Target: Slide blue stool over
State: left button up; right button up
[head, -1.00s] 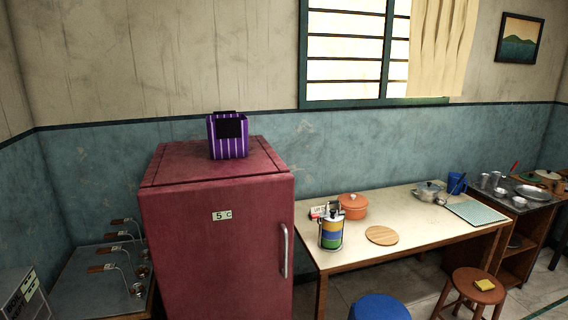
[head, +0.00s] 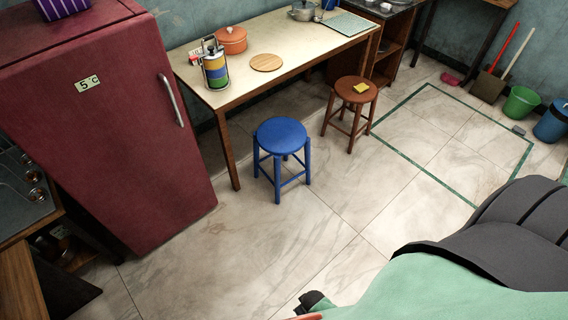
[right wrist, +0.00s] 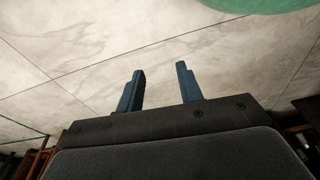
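The blue stool (head: 281,134) stands upright on the tiled floor in the head view, in front of the table and right of the red fridge. Nothing lies on its round seat. My right gripper (right wrist: 160,82) shows in the right wrist view with its two fingers apart and nothing between them, with bare floor beyond. In the head view my arm parts fill the lower right, well away from the stool. A small dark part of mine shows at the bottom edge. My left gripper is not clearly seen.
Behind is the table (head: 300,50). The red fridge (head: 130,130) is at left. A green line (head: 440,183) outlines a floor area at right. The floor in front is clear.

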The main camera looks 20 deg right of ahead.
aim_at(279, 136)
jog(key=i+l+u, duration=0.1)
jog(key=l, duration=0.5)
jog(key=i+l+u, duration=0.1)
jog(key=l, duration=0.55)
jog(key=i+l+u, duration=0.1)
jog(key=l, duration=0.55)
